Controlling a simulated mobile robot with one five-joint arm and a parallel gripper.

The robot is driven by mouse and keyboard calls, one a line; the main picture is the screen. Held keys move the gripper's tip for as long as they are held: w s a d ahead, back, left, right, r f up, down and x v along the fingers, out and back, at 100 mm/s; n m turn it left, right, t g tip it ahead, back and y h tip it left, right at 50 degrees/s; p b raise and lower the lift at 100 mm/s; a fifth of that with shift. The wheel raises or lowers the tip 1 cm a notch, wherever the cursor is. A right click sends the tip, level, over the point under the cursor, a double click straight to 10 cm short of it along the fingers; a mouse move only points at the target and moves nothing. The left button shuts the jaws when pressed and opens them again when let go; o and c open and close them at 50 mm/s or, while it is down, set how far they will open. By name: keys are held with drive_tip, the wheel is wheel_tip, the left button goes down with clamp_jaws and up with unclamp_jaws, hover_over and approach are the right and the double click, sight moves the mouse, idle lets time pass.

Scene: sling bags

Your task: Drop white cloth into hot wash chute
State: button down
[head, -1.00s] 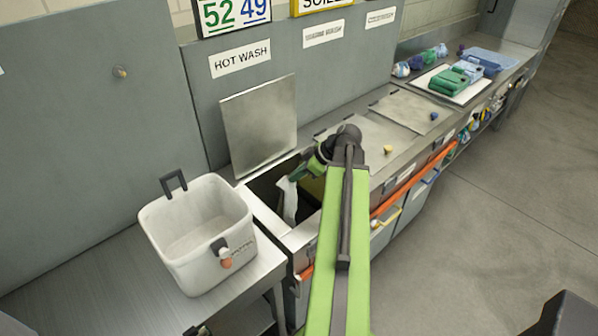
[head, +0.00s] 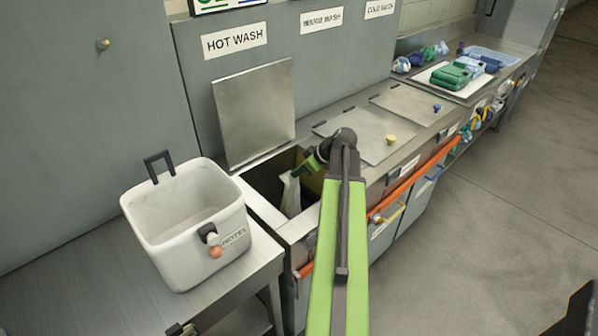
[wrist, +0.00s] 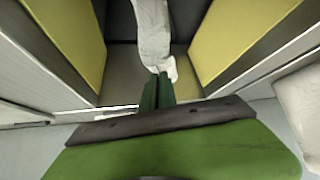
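My gripper (head: 300,170) is over the open hot wash chute (head: 265,190) and points down into it. It is shut on the white cloth (head: 290,194), which hangs down inside the opening. In the wrist view the dark green fingers of my gripper (wrist: 158,82) are together on the end of the white cloth (wrist: 152,35), between yellow inner walls. The chute's metal lid (head: 254,112) stands raised behind it, under the HOT WASH sign (head: 235,41).
A white bin (head: 188,232), seemingly empty, stands on the metal counter left of the chute. Closed lids with a yellow knob (head: 391,140) and a blue knob (head: 437,108) lie to the right. Folded green and blue cloths (head: 455,75) sit further back.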

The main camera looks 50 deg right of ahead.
drive_tip(key=shift+f, duration=0.3)
drive_tip(key=c, duration=1.6)
unclamp_jaws()
